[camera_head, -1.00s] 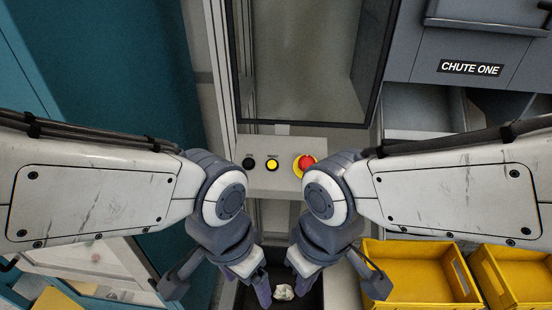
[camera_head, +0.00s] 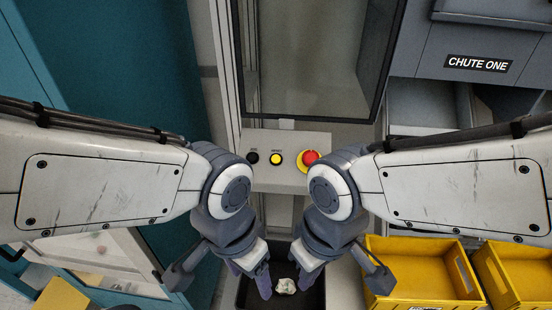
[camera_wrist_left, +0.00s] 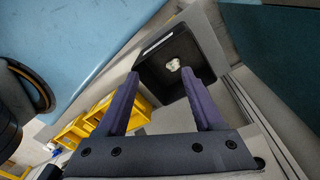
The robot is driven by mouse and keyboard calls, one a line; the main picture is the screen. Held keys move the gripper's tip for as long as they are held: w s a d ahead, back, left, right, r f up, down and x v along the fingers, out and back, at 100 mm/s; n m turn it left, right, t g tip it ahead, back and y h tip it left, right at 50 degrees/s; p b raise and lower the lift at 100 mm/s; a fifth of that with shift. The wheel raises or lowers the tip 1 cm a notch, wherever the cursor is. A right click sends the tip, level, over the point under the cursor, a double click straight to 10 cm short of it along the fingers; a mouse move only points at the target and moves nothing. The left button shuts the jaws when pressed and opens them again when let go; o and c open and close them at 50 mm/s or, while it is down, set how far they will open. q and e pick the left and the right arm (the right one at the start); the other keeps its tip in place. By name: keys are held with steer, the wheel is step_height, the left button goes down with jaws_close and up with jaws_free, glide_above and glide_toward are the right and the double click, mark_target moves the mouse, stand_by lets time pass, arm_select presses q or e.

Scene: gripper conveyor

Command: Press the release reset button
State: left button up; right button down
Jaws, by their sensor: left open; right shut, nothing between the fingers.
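A pale control panel (camera_head: 291,181) sits between my arms in the head view. It bears a black button (camera_head: 252,158), a yellow button (camera_head: 276,159) and a red mushroom button (camera_head: 310,158) on a yellow ring. Small labels above the black and yellow buttons are too small to read surely. My left gripper (camera_head: 257,284) is below the panel in the picture, apart from the buttons. In the left wrist view its fingers (camera_wrist_left: 160,78) are apart with nothing between them. My right gripper (camera_head: 299,283) is beside it, shut and empty, its fingertips partly hidden.
A dark tray (camera_head: 313,298) under the grippers holds a crumpled white piece (camera_head: 285,286). Yellow bins (camera_head: 420,287) stand at the lower right. A framed glass panel (camera_head: 310,60) is behind the buttons. The CHUTE ONE unit (camera_head: 478,64) is at the upper right.

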arm_select(q)
jaws_close()
stand_by(1.5)
